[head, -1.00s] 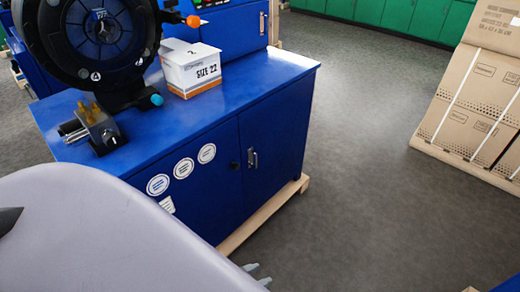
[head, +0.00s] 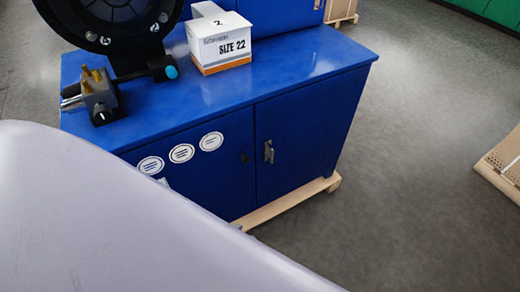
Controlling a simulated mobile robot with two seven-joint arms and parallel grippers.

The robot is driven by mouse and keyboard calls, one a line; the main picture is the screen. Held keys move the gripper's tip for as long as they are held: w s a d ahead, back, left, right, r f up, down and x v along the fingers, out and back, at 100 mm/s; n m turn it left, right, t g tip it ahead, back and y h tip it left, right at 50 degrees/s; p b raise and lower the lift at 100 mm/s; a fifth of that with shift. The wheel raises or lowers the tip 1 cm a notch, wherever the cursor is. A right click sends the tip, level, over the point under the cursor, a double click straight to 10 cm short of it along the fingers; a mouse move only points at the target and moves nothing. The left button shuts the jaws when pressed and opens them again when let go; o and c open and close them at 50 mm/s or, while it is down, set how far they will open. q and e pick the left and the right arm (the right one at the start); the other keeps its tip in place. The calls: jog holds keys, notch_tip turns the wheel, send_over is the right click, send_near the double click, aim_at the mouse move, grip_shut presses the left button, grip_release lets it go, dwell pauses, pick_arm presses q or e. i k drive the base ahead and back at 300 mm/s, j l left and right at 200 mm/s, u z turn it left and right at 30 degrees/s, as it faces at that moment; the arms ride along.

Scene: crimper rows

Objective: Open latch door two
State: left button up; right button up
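A blue cabinet (head: 225,120) stands in the middle of the head view with two front doors, both closed. I cannot read a number on either door. Neither of my grippers shows clearly in the head view; a large pale grey part of mine covers the lower left and hides the cabinet's lower left front.
A white and orange SIZE 22 box (head: 220,45), a black round machine (head: 110,25) and a small metal fitting (head: 98,95) stand on the cabinet top. A wooden pallet (head: 290,202) juts out below.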

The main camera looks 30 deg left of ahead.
aim_at(300, 133)
jog(key=i+l+u, duration=0.25)
jog(key=u, duration=0.15)
jog(key=i+l+u, duration=0.2)
jog(key=u, duration=0.15)
jog(key=i+l+u, duration=0.25)
jog(key=l+u, duration=0.25)
jog(key=l, duration=0.25)
jog(key=l+u, duration=0.25)
jog(key=l, duration=0.15)
